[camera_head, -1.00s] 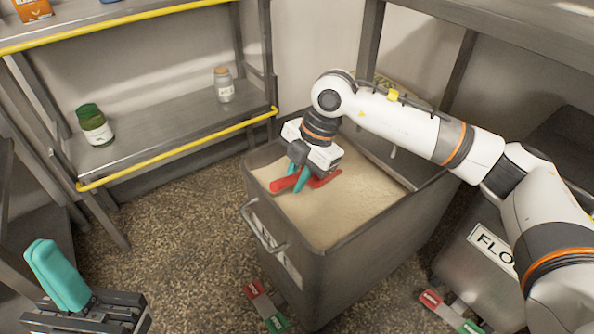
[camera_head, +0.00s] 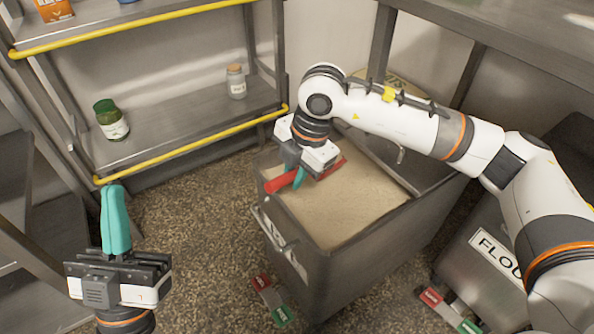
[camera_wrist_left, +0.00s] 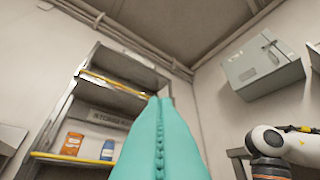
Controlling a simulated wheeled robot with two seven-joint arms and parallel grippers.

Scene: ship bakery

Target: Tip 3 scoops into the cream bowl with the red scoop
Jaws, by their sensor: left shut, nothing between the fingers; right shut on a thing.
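The red scoop (camera_head: 281,183) is held in my right gripper (camera_head: 300,177), low over the pale powder (camera_head: 340,205) in a grey metal bin (camera_head: 330,262). The gripper partly hides the scoop, and I cannot tell whether it touches the powder. My left gripper (camera_head: 116,215), with teal fingers, is shut and empty at the lower left, pointing up. Its fingers (camera_wrist_left: 160,145) press together in the left wrist view. I see no cream bowl in any view.
A metal shelf with a yellow rail (camera_head: 200,140) holds a green jar (camera_head: 112,120) and a small clear jar (camera_head: 236,82). A lidded flour bin (camera_head: 485,265) stands at the right. Red and green floor pieces (camera_head: 270,300) lie before the bin. An orange box (camera_wrist_left: 72,144) shows on a shelf.

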